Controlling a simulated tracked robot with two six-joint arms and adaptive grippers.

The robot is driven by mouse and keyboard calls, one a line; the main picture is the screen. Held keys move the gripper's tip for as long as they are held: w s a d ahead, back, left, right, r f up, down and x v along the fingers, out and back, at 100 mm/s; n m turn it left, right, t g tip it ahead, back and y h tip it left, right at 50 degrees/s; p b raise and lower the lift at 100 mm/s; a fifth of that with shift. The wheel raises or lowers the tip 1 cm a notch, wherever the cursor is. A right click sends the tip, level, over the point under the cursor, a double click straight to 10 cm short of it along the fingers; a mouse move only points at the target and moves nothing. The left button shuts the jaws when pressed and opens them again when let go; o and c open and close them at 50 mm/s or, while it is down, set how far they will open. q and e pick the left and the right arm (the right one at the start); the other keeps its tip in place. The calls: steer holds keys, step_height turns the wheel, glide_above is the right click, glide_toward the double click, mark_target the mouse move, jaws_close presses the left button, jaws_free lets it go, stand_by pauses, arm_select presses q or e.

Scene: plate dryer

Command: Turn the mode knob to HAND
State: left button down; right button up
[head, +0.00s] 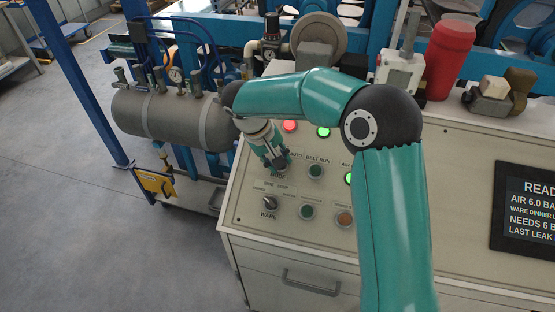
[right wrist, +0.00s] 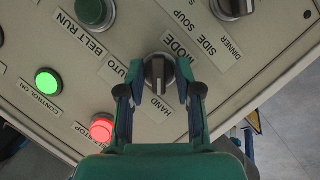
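The mode knob (right wrist: 158,72) is a dark round knob with a grey ridge, on the beige panel under the MODE label. In the right wrist view its ridge runs roughly up and down the picture, with HAND (right wrist: 158,108) below it and AUTO (right wrist: 127,71) to its left. I cannot tell for sure which label it points at. My right gripper (right wrist: 160,90) is open, one finger on each side of the knob; firm contact is not visible. In the head view my right gripper (head: 279,167) points down at the panel and hides the knob. My left gripper is out of view.
The WARE knob (head: 270,203) sits just below on the panel. The green belt run button (head: 316,171), a red lamp (head: 290,126) and green lamps (head: 323,132) are close by. A grey tank (head: 170,120) stands to the left; a red cylinder (head: 449,58) stands behind the panel.

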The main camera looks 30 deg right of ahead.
stand_by(0.3)
steer(key=v, duration=1.1)
steer(key=shift+a+r, duration=0.2)
steer(key=shift+r, duration=0.15)
steer(key=shift+w, duration=0.1)
